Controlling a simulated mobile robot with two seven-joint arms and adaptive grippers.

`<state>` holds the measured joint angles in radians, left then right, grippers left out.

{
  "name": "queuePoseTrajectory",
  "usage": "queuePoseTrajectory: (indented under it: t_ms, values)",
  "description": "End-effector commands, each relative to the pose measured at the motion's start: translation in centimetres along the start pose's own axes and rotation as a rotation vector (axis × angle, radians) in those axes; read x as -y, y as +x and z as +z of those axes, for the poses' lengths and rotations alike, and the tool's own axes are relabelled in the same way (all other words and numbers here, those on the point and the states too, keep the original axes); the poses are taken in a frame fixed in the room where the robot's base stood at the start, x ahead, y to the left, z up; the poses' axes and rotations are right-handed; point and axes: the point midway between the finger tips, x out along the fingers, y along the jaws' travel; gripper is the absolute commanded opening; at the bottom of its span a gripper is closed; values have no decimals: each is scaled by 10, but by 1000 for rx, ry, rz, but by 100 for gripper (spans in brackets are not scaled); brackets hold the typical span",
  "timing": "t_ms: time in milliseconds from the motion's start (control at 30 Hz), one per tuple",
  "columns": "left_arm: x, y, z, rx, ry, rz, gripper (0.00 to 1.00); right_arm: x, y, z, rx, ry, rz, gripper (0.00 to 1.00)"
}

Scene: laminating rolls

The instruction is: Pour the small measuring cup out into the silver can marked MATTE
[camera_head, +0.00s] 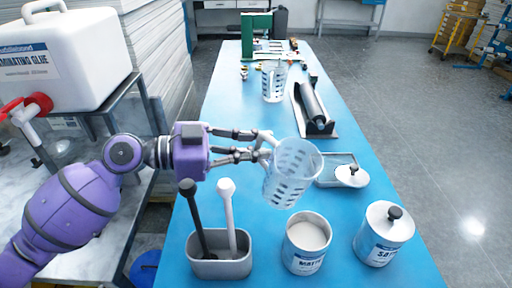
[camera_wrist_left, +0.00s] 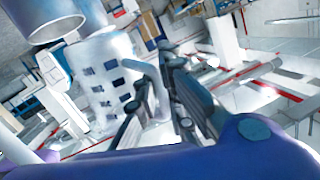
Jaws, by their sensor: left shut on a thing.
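My left gripper (camera_head: 266,145) is shut on the handle of a clear measuring cup (camera_head: 290,175) with dark markings. The cup is held above the table, behind and slightly left of the MATTE can, its rim leaning a little to the right. Its contents cannot be made out. The cup also shows in the left wrist view (camera_wrist_left: 105,80), beside the fingers (camera_wrist_left: 165,95). The silver can marked MATTE (camera_head: 304,262) stands upright and open at the front, with whitish material inside. My right gripper is not in view.
A lidded can (camera_head: 384,240) stands right of MATTE. A grey bin (camera_head: 221,268) with a dark and a white stick stands left. A white lid (camera_head: 352,176) lies by a tray (camera_head: 326,181). Another clear cup (camera_head: 273,82) and a black roller (camera_head: 313,103) are farther back.

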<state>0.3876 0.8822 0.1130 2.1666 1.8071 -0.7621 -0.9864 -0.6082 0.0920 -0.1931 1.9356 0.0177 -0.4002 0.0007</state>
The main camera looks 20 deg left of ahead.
Motion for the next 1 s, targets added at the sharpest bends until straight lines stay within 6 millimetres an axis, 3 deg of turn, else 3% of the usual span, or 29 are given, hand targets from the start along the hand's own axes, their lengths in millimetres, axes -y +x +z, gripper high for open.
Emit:
queuePoseTrajectory:
  t_ms: [1000]
  values:
    - [-11,8,23,-93,-140,0,0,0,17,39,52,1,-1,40]
